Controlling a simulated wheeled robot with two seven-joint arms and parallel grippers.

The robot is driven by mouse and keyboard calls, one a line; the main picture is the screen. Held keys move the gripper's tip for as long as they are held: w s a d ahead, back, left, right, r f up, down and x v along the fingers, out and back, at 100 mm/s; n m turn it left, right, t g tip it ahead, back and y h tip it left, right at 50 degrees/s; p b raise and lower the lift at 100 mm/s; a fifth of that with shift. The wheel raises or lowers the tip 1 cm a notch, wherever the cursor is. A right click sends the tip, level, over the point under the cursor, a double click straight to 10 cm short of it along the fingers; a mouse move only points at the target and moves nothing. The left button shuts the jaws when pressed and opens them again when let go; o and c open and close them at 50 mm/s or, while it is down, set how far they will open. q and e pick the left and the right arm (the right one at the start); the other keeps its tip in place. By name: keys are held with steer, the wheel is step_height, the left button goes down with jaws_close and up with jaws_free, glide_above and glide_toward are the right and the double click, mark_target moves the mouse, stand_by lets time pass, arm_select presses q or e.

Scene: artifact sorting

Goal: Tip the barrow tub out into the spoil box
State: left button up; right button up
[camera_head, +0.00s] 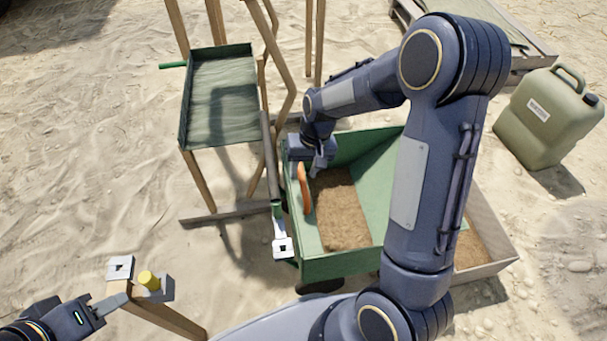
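The green barrow tub (385,165) stands in the middle of the head view with brown soil (342,215) in it. It looks level. An orange curved handle (306,190) rises at its left side. My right gripper (317,166) is at the top of this handle; whether its fingers are closed on it is hidden. The spoil box (497,235), pale and wooden-looking, lies to the right of the tub, partly behind my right arm, with some brown soil inside. My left gripper (108,304) is at the lower left, away from the tub, beside a wooden post; its finger opening is unclear.
A green-framed sieve tray (222,105) on wooden legs stands behind left. An olive jerrycan (545,120) stands at the right. A yellow knob (149,280) sits on the wooden post (165,318) near my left gripper. Open sand lies at the left.

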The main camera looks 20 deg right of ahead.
steer(key=shift+a+f, duration=0.1)
steer(key=shift+f, duration=0.35)
steer(key=shift+c, duration=0.5)
jaws_close()
steer(key=shift+r, duration=0.15)
